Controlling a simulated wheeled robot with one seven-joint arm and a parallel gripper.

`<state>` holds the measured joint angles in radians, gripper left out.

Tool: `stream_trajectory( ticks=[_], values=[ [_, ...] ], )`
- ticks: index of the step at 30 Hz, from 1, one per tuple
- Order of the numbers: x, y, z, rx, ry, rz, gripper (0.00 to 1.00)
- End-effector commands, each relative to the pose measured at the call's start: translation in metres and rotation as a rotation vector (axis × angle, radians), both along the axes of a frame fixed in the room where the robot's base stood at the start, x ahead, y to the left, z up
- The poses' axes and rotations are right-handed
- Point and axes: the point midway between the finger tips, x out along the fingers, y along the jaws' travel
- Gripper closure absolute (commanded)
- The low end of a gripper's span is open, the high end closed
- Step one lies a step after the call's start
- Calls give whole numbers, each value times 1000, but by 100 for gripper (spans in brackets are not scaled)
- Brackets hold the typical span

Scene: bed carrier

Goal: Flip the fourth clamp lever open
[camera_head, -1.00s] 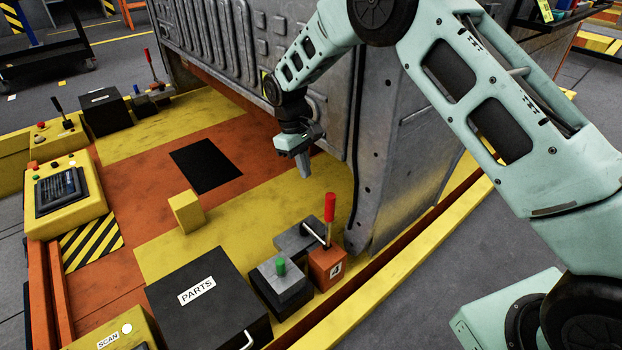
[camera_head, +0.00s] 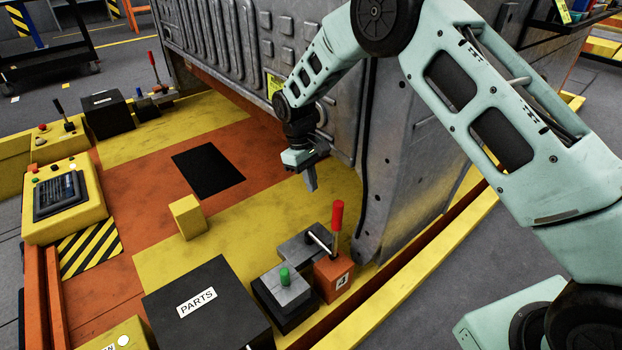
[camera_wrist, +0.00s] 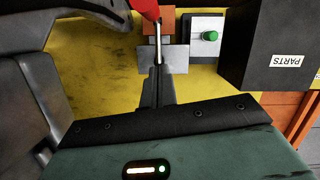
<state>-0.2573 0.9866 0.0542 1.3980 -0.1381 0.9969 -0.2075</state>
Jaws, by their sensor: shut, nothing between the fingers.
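The fourth clamp is an orange block marked 4 (camera_head: 334,276), with a grey clamp plate (camera_head: 298,250) beside it. Its lever (camera_head: 337,216) has a red grip and stands nearly upright, with a metal rod running from the clamp towards the plate. My gripper (camera_head: 311,185) is shut and empty, pointing down above the yellow deck, behind and a little left of the lever and apart from it. In the wrist view the gripper's fingers (camera_wrist: 158,92) point at the grey plate (camera_wrist: 172,58), and the red grip (camera_wrist: 145,8) shows at the top edge, partly cut off.
A large grey metal panel (camera_head: 400,180) stands close to the clamp and my gripper. A block with a green button (camera_head: 284,276) and the black PARTS box (camera_head: 205,300) stand left of the clamp. A small yellow block (camera_head: 187,216) sits on the open deck.

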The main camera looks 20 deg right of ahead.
Motion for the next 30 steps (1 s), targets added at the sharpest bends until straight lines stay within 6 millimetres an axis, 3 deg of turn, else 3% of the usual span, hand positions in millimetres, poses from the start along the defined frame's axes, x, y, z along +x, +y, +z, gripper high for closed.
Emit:
stream_trajectory(
  ticks=[1, 7, 16, 30],
  values=[
    [-3, -2, -17, -1, 4, 0, 100],
    [-11, -8, -58, -1, 3, -1, 100],
    [-39, -26, -53, -1, -1, -1, 100],
    [-44, -30, -51, -1, -1, 0, 100]
  ],
)
